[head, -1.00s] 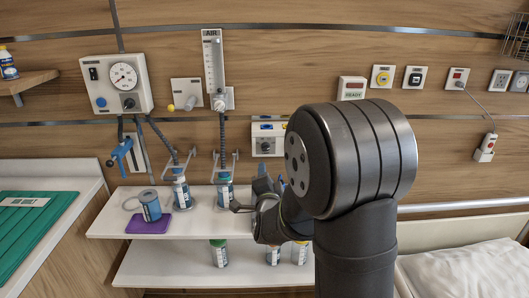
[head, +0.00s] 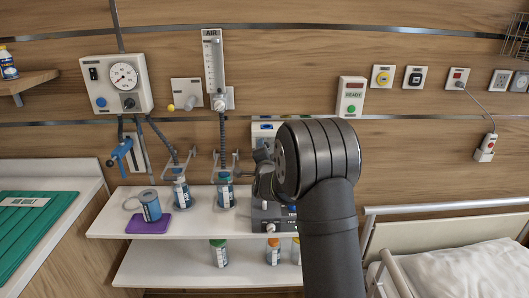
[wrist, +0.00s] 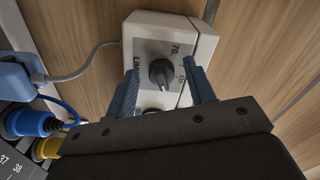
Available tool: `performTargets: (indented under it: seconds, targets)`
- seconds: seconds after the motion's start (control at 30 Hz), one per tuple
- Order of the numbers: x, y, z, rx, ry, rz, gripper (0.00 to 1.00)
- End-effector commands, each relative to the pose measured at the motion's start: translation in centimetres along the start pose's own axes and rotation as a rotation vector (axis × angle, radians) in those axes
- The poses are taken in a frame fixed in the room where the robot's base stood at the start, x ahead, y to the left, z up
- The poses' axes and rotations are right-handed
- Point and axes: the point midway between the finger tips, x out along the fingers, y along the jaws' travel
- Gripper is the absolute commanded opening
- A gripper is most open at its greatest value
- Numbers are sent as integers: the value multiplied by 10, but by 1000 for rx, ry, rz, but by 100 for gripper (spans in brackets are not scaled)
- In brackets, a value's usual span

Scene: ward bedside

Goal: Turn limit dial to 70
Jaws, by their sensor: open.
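The limit dial (wrist: 160,70) is a dark knob on a white box (wrist: 205,45) in the wrist view. Its face is partly readable, with "LIM" and a "70" mark near the knob; I cannot read the dial's setting surely. My gripper (wrist: 163,90) is open, with one blue-grey finger on each side of the dial. Whether the fingers touch the knob is unclear. A second round control below the dial is partly hidden by my gripper. In the head view the box (head: 265,128) shows only its top part; my arm hides the dial.
A dark device (head: 268,214) stands on the upper shelf (head: 110,222) below my arm. A blue connector and grey cable (wrist: 85,68) lie left of the box. A bed (head: 460,272) is at the right.

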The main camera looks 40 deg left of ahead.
Motion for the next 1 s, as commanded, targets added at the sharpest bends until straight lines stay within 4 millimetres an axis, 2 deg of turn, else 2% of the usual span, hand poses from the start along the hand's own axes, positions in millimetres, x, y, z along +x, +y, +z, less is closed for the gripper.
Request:
performTargets:
  seconds: [0.23, 0.27, 0.47, 0.77, 1.0]
  targets:
    - [1, 0, 0, 0, 0, 0, 49]
    - [1, 0, 0, 0, 0, 0, 46]
    - [1, 0, 0, 0, 0, 0, 6]
    - [0, 0, 0, -25, 1, 0, 6]
    - [0, 1, -1, -146, 1, 0, 6]
